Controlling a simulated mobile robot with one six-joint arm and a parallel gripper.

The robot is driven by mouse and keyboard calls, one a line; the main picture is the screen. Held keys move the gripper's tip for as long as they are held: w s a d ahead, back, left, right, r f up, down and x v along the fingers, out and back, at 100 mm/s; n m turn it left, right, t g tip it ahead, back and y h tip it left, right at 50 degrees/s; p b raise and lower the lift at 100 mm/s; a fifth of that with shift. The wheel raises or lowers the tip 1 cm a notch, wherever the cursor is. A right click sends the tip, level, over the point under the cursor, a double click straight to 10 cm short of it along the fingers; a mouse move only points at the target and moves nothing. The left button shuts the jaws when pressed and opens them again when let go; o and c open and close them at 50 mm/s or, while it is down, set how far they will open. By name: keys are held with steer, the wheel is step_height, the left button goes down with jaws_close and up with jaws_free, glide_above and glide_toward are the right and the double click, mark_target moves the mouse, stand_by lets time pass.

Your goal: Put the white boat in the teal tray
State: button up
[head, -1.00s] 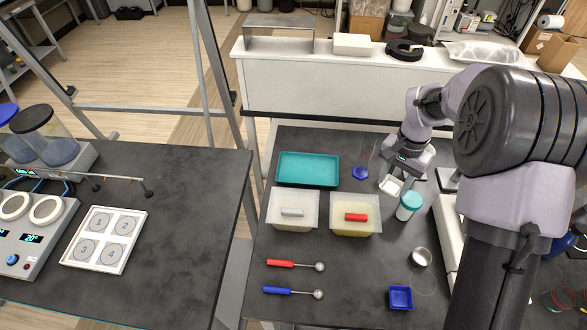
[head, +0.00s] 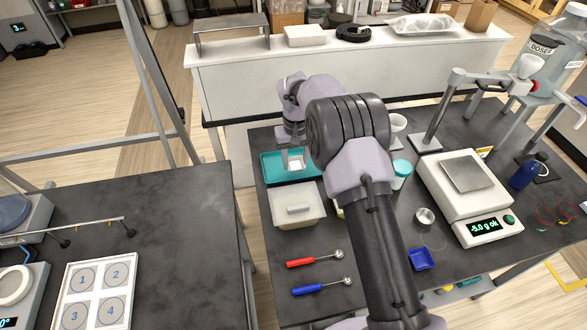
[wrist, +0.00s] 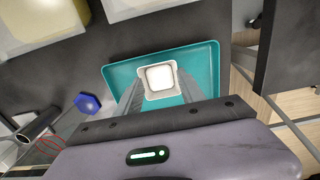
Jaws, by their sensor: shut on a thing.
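The white boat (head: 295,164) is a small square dish, and my gripper (head: 294,154) is shut on it. In the wrist view the boat (wrist: 160,78) sits between my two finger ends, its open side facing the camera. The teal tray (head: 272,174) lies at the back left of the dark bench. It also shows in the wrist view (wrist: 207,62), with the boat within its outline. I cannot tell whether the boat touches the tray floor. My arm hides part of the bench right of the tray.
A lidded tub with a grey handle (head: 297,208) stands just in front of the tray. A teal-lidded jar (head: 401,170), blue square boat (head: 420,259) and balance (head: 470,205) are to the right.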

mark_target(295, 166)
step_height(295, 166, down, 3)
steer(key=shift+f, duration=0.1)
steer(key=shift+s, duration=0.1)
steer(key=o, duration=1.3)
steer(key=shift+b, duration=0.3)
